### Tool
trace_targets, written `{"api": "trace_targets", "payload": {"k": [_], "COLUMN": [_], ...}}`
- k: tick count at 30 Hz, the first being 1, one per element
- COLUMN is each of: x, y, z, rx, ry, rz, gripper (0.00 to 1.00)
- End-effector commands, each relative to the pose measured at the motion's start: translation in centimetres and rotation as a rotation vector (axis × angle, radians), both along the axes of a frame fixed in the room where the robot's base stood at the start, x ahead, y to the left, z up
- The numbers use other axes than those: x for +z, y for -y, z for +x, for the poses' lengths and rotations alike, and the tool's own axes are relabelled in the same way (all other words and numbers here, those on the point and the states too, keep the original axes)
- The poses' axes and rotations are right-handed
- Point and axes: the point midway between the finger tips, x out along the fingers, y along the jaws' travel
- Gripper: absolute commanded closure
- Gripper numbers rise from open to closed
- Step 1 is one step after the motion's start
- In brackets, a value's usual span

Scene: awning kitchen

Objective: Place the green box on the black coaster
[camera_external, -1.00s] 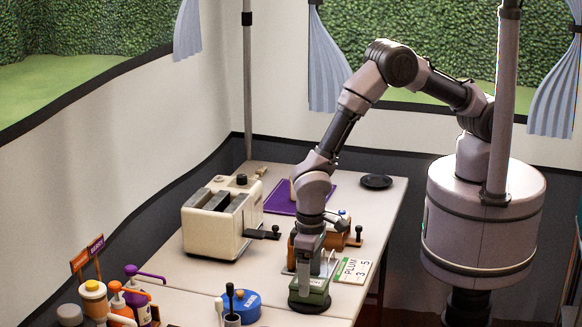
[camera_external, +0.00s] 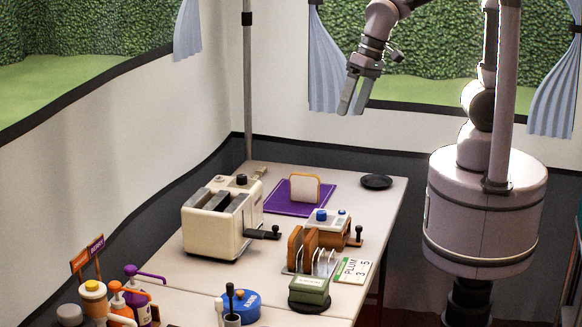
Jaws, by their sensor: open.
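The green box (camera_external: 310,290) sits on a black coaster (camera_external: 309,308) at the front right of the table. A second round black disc (camera_external: 376,181), like a coaster or small plate, lies bare at the back right of the table. My gripper (camera_external: 347,111) is raised high above the table's back, in front of the window and curtain. Its two fingers are apart and nothing is between them. It is well clear of the green box.
A toast rack (camera_external: 303,252) with brown slices stands just behind the green box. A card marked PLUM (camera_external: 354,270), a toaster (camera_external: 222,217), a bread slice (camera_external: 305,188) on a purple mat (camera_external: 272,198), a blue round tin (camera_external: 243,304) and several bottles crowd the table.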

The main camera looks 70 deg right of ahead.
Motion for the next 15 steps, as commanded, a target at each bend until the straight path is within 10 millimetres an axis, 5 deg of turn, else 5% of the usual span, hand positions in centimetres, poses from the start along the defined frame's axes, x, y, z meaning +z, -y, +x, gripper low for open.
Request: {"api": "trace_targets", "payload": {"k": [1,3,6,15], "x": [2.1,3.1,3.2,3.0], "y": [2.5,5.0,6.8,7.6], "z": [-2.4,-5.6,-8.8,-10.4], "rx": [-0.041,-0.079,-0.116,-0.132], "ry": [0.067,0.128,0.187,0.221], "rz": [0.021,0.034,0.041,0.041], "gripper": [0.21,0.21,0.21,0.21]}}
